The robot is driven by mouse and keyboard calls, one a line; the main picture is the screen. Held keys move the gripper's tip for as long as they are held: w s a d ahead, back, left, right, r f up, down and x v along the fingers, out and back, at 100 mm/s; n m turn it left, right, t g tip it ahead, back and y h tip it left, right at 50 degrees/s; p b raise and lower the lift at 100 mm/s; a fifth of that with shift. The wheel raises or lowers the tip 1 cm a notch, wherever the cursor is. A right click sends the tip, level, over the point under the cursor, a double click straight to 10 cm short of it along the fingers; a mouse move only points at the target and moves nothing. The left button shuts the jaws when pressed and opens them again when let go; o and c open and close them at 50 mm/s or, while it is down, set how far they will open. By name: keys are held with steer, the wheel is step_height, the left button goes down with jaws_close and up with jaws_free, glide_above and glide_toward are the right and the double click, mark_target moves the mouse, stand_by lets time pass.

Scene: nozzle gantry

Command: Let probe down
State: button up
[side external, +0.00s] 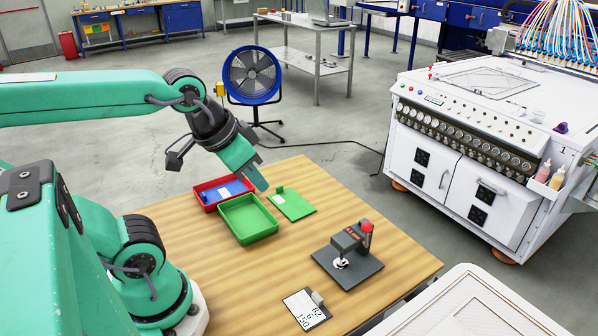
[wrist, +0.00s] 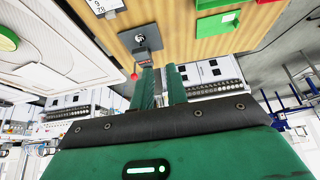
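A grey gauge stand (side external: 347,270) with a dark flat base sits on the wooden table, toward its right front. A dark head with red markings tops it, and a red ball knob (side external: 367,227) stands up at its right side. A small pale round part is under the head; the probe tip itself is too small to make out. The wrist view also shows the stand (wrist: 139,39) and the red knob (wrist: 134,76). My gripper (side external: 263,187) is above the table's back left, well away from the stand. Its two fingers (wrist: 159,72) are apart with nothing between them.
A green tray (side external: 248,236), a red tray (side external: 203,197) holding a blue piece, and a green plate (side external: 295,207) lie below my gripper. A clipboard (side external: 308,309) lies at the front edge. Table between plate and stand is clear.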

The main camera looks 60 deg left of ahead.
steer(key=o, duration=0.3)
steer(key=shift+w, duration=0.1)
steer(key=shift+o, duration=0.7)
steer(key=shift+w+d+r, duration=0.1)
steer(key=shift+w, duration=0.05)
steer(key=n+g, duration=0.6)
steer(key=n, duration=0.5)
glide_above(368, 224)
step_height(368, 224, down, 6)
steer(key=shift+r, duration=0.2)
steer(key=shift+w+d+f+n, duration=0.15)
steer(key=shift+w+f+n, duration=0.1)
steer(key=shift+n, duration=0.15)
steer(key=shift+f, duration=0.15)
steer(key=shift+s+a+f, duration=0.1)
steer(key=shift+s+f, duration=0.05)
steer(key=shift+f, duration=1.75)
steer(key=shift+s+a+f, duration=0.1)
steer(key=shift+f, duration=1.8)
